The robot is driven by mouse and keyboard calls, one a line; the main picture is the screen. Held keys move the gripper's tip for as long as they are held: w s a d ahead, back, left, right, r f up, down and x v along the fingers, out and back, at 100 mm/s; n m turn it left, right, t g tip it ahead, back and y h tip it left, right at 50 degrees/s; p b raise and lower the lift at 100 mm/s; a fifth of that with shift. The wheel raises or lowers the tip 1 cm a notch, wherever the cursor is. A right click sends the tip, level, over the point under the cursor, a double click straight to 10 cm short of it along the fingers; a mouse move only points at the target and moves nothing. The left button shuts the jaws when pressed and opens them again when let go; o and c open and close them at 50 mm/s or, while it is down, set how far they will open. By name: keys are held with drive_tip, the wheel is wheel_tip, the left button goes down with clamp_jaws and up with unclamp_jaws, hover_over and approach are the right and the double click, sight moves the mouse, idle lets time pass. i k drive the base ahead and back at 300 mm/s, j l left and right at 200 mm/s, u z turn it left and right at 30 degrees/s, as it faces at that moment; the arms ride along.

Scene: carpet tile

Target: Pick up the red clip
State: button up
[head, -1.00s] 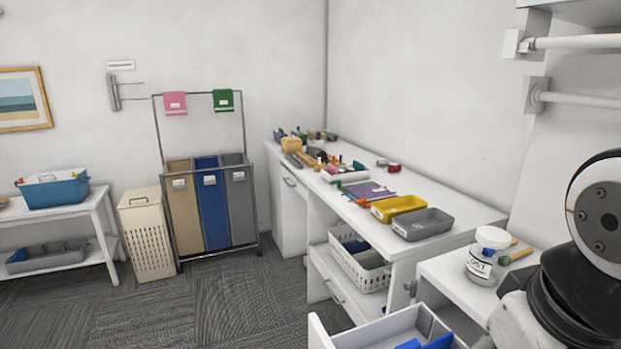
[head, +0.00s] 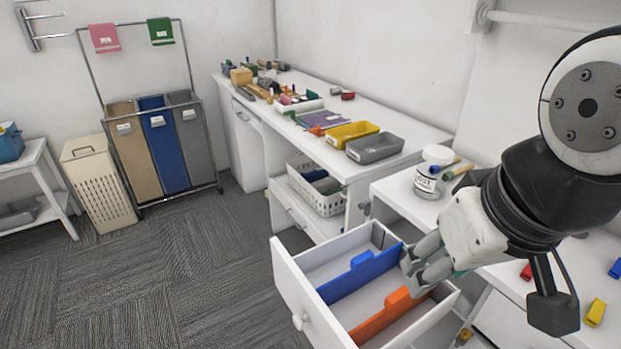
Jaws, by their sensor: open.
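A small red clip (head: 527,271) lies on the white counter at the lower right of the head view, partly hidden behind my arm and gripper. My gripper (head: 411,268) is open and appears empty. It points left and down, over the right side of an open white drawer (head: 290,296), and is to the left of the red clip and apart from it.
A yellow clip (head: 595,312) and a blue clip (head: 615,268) lie on the same counter. The open drawer holds a blue divider (head: 358,275) and an orange divider (head: 385,318). A labelled jar (head: 430,175) stands behind my gripper.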

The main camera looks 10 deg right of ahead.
sight(527, 274)
drive_tip(key=k+j+z, duration=0.1)
drive_tip(key=j+z, duration=0.15)
drive_tip(key=z, duration=0.15)
drive_tip(key=k+j+z, duration=0.1)
drive_tip(key=j+z, duration=0.15)
drive_tip(key=z, duration=0.2)
drive_tip(key=k+j+z, duration=0.15)
drive_tip(key=z, duration=0.25)
drive_tip(key=i+j+z, duration=0.65)
drive_tip(key=k+l, duration=0.05)
drive_tip(key=l, duration=0.05)
